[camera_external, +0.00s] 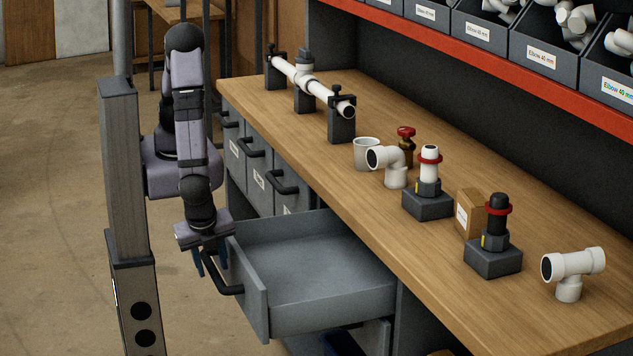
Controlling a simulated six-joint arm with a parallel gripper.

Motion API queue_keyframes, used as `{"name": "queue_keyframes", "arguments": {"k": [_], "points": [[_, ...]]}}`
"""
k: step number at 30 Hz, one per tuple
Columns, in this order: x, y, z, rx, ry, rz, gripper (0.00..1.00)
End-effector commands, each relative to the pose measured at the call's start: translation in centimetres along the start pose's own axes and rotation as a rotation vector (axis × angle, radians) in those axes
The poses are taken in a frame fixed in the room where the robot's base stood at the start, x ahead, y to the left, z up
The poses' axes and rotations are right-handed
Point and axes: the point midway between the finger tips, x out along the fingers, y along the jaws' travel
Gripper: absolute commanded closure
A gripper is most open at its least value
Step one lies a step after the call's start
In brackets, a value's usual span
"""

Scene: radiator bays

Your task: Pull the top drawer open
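The top drawer (319,271), a grey tray-like box under the workbench, is pulled well out and its inside looks empty. Its black bar handle (222,285) is on the front panel, at the left. My gripper (211,262) points down at this handle, with its two blue fingers apart. The handle bar shows between and just below the fingers; whether they touch it cannot be told. The back of the fingers is partly hidden by the handle and the gripper body.
The wooden bench top (440,270) holds a pipe on clamps (310,87), a cup (366,154), white pipe fittings (573,268), a red-handled valve (405,145) and a small carton (468,213). Smaller closed drawers (258,180) with black handles stand farther back. The floor at left is clear.

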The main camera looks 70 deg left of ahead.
Motion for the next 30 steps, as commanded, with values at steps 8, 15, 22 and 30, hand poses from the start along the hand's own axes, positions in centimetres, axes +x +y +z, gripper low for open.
{"name": "queue_keyframes", "arguments": {"k": [8,15,22,30], "points": [[-2.1,0.0,-0.1,0.0,0.005,0.001,0.64],[-5.4,0.0,-0.1,-0.001,0.005,0.001,0.64],[-7.2,0.0,0.0,0.0,0.002,0.0,0.64],[-7.4,0.0,0.0,0.0,0.001,0.0,0.64]]}}
